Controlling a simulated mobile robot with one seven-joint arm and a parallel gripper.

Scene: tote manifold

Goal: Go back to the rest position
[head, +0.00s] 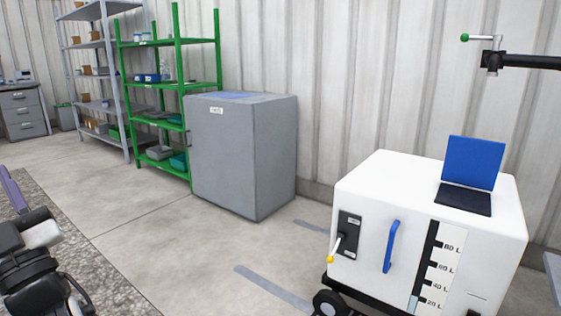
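Dark parts of my own arm show at the lower left edge of the head view, with a small pale piece among them. They are cut off by the picture edge. I see no gripper fingers in this view, and nothing held shows.
A white wheeled tank cart (380,204) with a blue handle (391,246) stands at the right. A grey cabinet (240,155) stands mid-picture, beside green shelving (218,87) and grey shelving (104,45). A black bar (530,61) juts in at upper right. Open floor (180,245) lies between.

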